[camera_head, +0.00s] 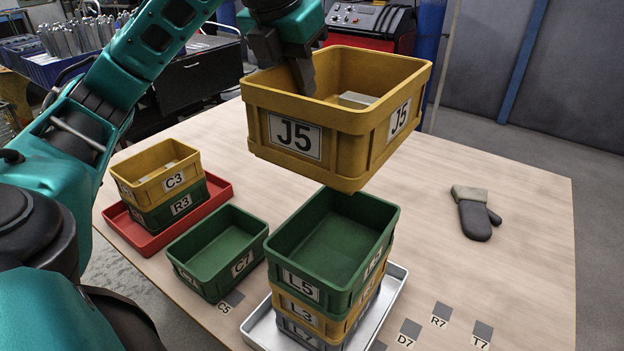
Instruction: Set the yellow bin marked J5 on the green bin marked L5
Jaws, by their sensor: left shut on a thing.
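The yellow bin marked J5 (305,165) hangs in the air, held at its far left rim by my left gripper (303,75), which is shut on it. A small light block (356,100) shows inside it. The green bin marked L5 (287,268) stands upright below, apart from J5, and looks empty. It tops a stack with the yellow bin marked L3 (310,315) and the grey bin marked L7 (290,331) under it. J5 hides part of the space behind L5. My right gripper is not in view.
An empty green bin, C7 (205,278), stands just left. Yellow C3 (148,187) sits on green R3 (190,201) on a red tray (220,188). A mitt (474,218) lies right; the table (520,190) around it is clear.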

